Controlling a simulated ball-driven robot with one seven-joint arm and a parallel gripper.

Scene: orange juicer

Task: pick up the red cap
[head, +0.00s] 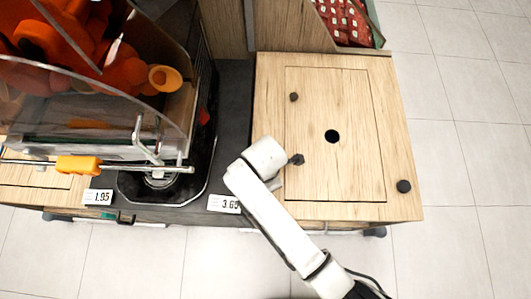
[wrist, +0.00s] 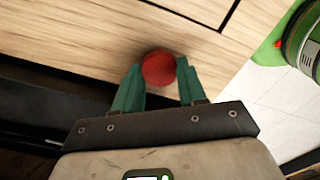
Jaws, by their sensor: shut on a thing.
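The red cap (wrist: 158,67) is a small round red disc in the wrist view. It sits between the two green fingertips of my gripper (wrist: 159,74), with one finger at each side. My gripper is shut on the cap. The pale wooden surface lies just behind the cap; I cannot tell whether the cap touches it. In the head view my white arm reaches up to the left edge of the wooden counter, and it hides the fingers and the cap.
The wooden counter (head: 360,130) has a dark round hole (head: 332,136) and several dark knobs. The orange juicer (head: 90,90) stands at the left. Price tags (head: 224,204) line the front edge. A crate of red packets (head: 345,22) is at the back. Tiled floor lies right.

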